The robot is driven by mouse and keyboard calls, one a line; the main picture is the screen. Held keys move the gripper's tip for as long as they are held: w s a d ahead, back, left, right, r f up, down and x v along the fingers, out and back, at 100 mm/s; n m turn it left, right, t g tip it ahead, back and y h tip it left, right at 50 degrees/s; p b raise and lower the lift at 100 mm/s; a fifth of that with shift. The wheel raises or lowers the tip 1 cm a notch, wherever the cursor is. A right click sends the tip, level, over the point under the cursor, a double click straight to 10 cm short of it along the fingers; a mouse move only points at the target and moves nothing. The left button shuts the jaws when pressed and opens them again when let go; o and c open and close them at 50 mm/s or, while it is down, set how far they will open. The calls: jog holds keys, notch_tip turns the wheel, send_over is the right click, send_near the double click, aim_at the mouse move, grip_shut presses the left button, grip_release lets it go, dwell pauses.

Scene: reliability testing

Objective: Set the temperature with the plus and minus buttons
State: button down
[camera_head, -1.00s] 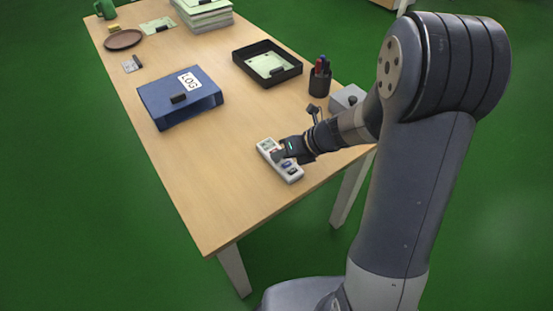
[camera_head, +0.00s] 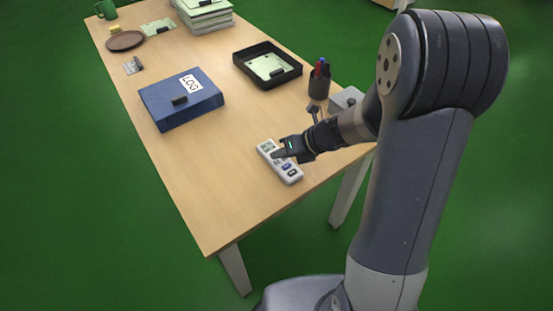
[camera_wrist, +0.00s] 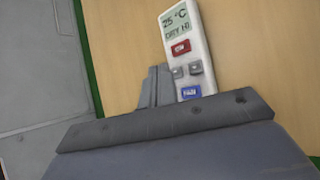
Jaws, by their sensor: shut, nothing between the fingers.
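A white remote-like controller (camera_head: 288,172) lies flat near the front edge of the wooden table. In the wrist view the controller (camera_wrist: 192,45) has a screen (camera_wrist: 178,22) reading 25 °C and, it seems, DRY HI. Below the screen are a red button (camera_wrist: 180,47), two small grey buttons (camera_wrist: 187,70) side by side and a blue button (camera_wrist: 191,92). The marks on the grey buttons are too small to read. My gripper (camera_head: 279,154) is shut and empty, over the controller's upper part. In the wrist view its fingers (camera_wrist: 157,78) show just left of the grey buttons. I cannot tell if they touch.
A blue LOG binder (camera_head: 180,100) lies to the left. A black tray (camera_head: 290,77), a pen cup (camera_head: 319,83) and a grey box (camera_head: 346,99) stand behind my gripper. The table's front left is clear.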

aim_at(280, 163)
notch_tip(280, 163, up, 5)
jog(key=p, duration=0.5)
jog(key=shift+r, duration=0.1)
jog(key=shift+f, duration=0.2)
dwell(1.3)
notch_tip(280, 163, down, 2)
jog(key=shift+b, duration=1.15)
jog(key=shift+w+r+b, duration=0.1)
jog(key=shift+r+b, duration=0.25)
jog(key=shift+b, duration=0.15)
notch_tip(280, 163, up, 5)
jog(key=p, duration=0.5)
jog(key=shift+r+p, duration=0.2)
jog(key=shift+p, duration=0.2)
jog(key=shift+f, duration=0.15)
